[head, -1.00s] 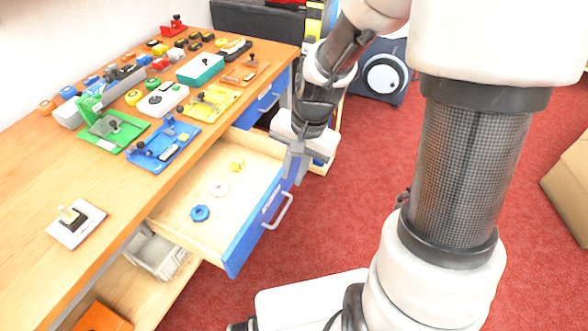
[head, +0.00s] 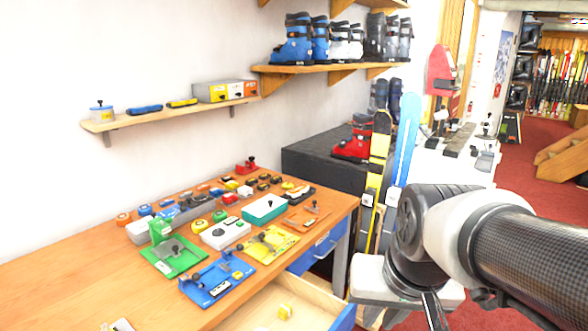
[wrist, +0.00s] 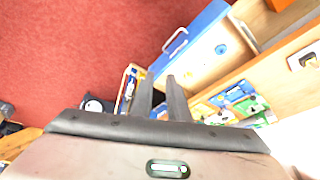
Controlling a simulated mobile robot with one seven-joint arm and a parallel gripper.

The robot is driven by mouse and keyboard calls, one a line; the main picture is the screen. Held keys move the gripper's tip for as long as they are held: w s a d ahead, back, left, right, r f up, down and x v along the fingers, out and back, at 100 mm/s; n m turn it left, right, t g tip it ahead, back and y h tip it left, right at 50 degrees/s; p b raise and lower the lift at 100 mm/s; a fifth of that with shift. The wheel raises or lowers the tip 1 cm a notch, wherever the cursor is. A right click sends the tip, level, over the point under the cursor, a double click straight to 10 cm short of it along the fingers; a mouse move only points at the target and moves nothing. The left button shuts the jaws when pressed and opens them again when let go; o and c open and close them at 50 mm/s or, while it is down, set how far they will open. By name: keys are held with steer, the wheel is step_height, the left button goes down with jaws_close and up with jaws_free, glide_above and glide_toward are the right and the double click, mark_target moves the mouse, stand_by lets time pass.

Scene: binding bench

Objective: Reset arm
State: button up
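My gripper (wrist: 160,78) is in the wrist view with its two fingers apart and nothing between them. In the head view my gripper (head: 434,312) is partly cut off at the bottom edge, to the right of the open drawer (head: 346,318). The arm is bent in front of the right side of the picture. In the wrist view the fingers point toward the blue-fronted drawer (wrist: 190,38), which lies ahead and below. No held object shows in either view.
The wooden bench (head: 60,275) carries a green fixture (head: 172,256), a blue fixture (head: 217,280), a yellow fixture (head: 268,244) and several small parts. Skis (head: 375,165) stand behind my arm. Red carpet (wrist: 70,45) is open floor.

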steer(key=s+r+n+t+p, duration=0.1)
steer(key=s+r+p, duration=0.3)
steer(key=r+p, duration=0.8)
step_height(320, 180, up, 3)
steer(key=shift+d+r+n, duration=0.2)
steer(key=shift+d+n, duration=0.1)
steer(key=shift+d, duration=0.05)
steer(key=shift+s+a, duration=0.1)
stand_by(2.8)
